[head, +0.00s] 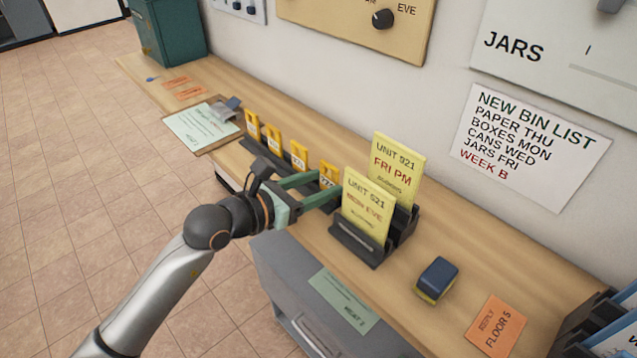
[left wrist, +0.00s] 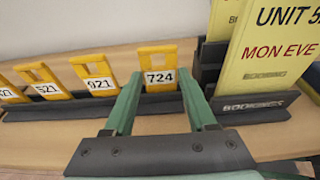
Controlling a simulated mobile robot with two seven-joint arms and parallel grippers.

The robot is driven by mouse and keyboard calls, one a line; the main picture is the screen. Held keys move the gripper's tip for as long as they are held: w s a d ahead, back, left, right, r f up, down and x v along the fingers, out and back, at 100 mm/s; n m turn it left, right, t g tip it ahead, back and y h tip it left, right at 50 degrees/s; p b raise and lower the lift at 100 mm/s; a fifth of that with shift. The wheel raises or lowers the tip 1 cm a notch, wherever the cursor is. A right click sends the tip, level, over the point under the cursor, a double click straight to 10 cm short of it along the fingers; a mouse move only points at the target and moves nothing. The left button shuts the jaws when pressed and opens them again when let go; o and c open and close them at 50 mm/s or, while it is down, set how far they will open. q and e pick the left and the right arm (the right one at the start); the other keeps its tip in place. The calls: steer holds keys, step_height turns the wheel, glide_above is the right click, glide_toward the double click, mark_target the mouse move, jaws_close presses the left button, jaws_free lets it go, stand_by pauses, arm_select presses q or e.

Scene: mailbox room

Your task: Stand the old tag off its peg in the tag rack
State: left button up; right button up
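The dark tag rack (head: 262,158) stands on the wooden counter and holds a row of yellow-orange numbered tags. In the left wrist view the tag 724 (left wrist: 158,70) stands upright at the rack's right end, then tags 921 (left wrist: 98,84) and 521 (left wrist: 47,90) to its left, and another cut by the edge. My left gripper (head: 329,184) is open, its green fingers pointing at tag 724. In the left wrist view the fingertips (left wrist: 162,85) lie either side of that tag's lower part; I cannot tell whether they touch it. No tag on a peg is clearly visible.
Yellow booking cards (head: 366,205) stand in a dark holder close right of my left gripper. A blue-topped block (head: 437,279), orange card (head: 497,326) and green slip (head: 343,300) lie nearer. A clipboard (head: 203,125) and green box (head: 172,35) are at far left.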

arm_select(q)
steer(key=o, duration=0.4)
arm_select(e)
steer(key=shift+d, duration=0.2)
arm_select(q)
steer(key=shift+o, duration=0.2)
arm_select(e)
steer(key=shift+a+f, duration=0.2)
steer(key=shift+f, duration=0.15)
steer(key=shift+b, duration=0.3)
arm_select(q)
steer(key=v, duration=1.2)
steer(key=shift+s+a+r, duration=0.2)
arm_select(e)
steer(key=shift+r, duration=0.15)
steer(key=shift+w, duration=0.1)
